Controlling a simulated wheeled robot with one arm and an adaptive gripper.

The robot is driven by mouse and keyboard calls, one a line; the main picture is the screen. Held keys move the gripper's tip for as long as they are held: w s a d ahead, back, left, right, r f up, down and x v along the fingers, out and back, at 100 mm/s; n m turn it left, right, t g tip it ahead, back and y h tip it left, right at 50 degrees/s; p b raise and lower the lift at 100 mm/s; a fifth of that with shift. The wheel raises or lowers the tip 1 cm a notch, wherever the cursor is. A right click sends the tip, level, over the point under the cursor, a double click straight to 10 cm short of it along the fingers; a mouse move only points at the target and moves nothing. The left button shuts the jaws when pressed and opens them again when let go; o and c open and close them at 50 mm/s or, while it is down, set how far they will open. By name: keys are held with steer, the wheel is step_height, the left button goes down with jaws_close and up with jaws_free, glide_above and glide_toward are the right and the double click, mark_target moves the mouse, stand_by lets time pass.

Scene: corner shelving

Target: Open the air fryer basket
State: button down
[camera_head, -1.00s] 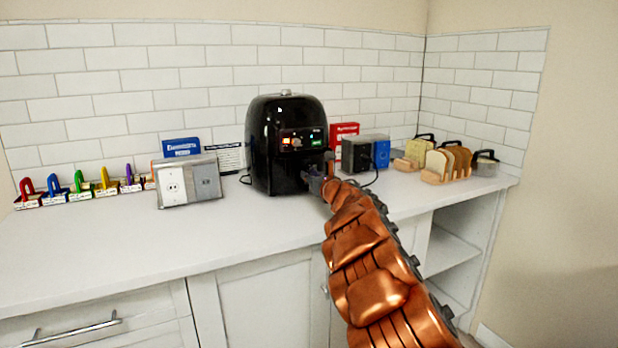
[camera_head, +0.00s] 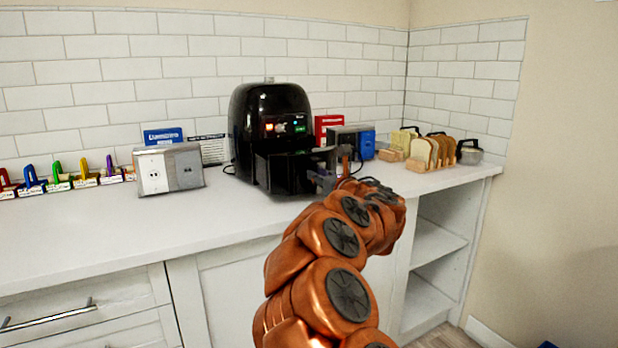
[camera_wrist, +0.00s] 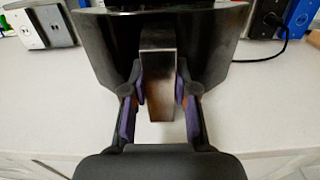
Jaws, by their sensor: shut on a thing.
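The black air fryer (camera_head: 262,112) stands on the white counter against the tiled wall. Its basket (camera_head: 296,168) is pulled partly out of the front, toward me. In the wrist view the dark curved basket front (camera_wrist: 109,42) spans the top, and the basket handle (camera_wrist: 158,75) points down from its middle. My gripper (camera_wrist: 159,90) is shut on this handle, with a purple-padded finger on each side. In the head view my gripper (camera_head: 328,180) is at the basket front, partly hidden by my copper arm. The inside of the basket is not visible.
A metal outlet box (camera_head: 168,168) stands left of the fryer, with coloured clips (camera_head: 83,173) farther left. A dark box (camera_head: 345,138), a blue box (camera_head: 367,143) and a toast rack (camera_head: 432,158) are to the right. The counter in front (camera_head: 130,215) is clear.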

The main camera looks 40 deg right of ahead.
steer(key=shift+s+a+f+b, duration=0.1)
steer(key=shift+s+a+b, duration=0.1)
steer(key=shift+s, duration=1.05)
steer(key=shift+s+a+b, duration=0.2)
steer(key=shift+s, duration=1)
steer(key=c, duration=0.9)
jaws_free()
steer(key=s, duration=0.4)
steer(key=s+a, duration=0.1)
steer(key=s, duration=0.3)
steer(key=s+a, duration=0.1)
steer(key=s, duration=0.2)
steer(key=shift+s, duration=0.4)
